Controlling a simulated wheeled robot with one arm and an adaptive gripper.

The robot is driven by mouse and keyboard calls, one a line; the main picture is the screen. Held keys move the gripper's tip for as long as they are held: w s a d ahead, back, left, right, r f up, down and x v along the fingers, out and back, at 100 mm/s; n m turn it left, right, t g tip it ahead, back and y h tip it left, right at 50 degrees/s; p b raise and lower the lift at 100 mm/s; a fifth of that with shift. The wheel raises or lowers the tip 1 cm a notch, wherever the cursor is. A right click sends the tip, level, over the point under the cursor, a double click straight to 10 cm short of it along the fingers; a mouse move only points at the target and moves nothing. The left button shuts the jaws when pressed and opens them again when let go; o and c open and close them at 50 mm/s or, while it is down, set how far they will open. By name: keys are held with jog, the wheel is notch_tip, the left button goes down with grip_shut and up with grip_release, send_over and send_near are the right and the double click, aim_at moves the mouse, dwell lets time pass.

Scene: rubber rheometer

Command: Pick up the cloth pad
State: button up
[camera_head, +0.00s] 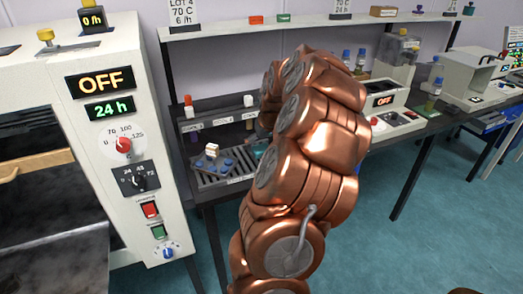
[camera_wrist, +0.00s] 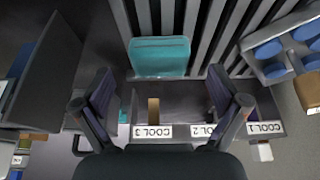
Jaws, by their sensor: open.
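The cloth pad (camera_wrist: 160,56) is a teal folded pad in the wrist view, at top centre. It lies on the slatted metal rack (camera_wrist: 205,40), near the rack's labelled edge. My gripper (camera_wrist: 160,88) is open and empty, its two dark fingers spread left and right. The pad shows just beyond and between the fingertips, and I see no contact. In the head view, a small teal patch of the pad (camera_head: 261,151) shows beside my copper arm, which hides my gripper.
Cool labels (camera_wrist: 152,131) line the rack's edge. A grey tray with blue discs (camera_wrist: 292,48) lies right of the pad; it also shows in the head view (camera_head: 213,163). A white oven cabinet (camera_head: 115,150) stands left. A bench instrument (camera_head: 390,118) stands right of my arm.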

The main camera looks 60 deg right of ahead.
jog(key=shift+x, duration=1.2)
jog(key=c, duration=1)
jog(key=shift+r, duration=0.1)
jog(key=shift+c, duration=0.2)
jog(key=shift+r+b, duration=0.3)
jog(key=shift+r, duration=1.3)
jog(key=shift+a+r, duration=0.1)
jog(key=shift+a, duration=0.1)
jog(key=s+a+b, duration=0.1)
jog(key=s+a, duration=0.2)
jog(key=a, duration=0.4)
jog(key=s+a+r+b, duration=0.1)
jog(key=s+a, duration=0.3)
jog(key=a, duration=0.3)
jog(key=shift+r, duration=0.2)
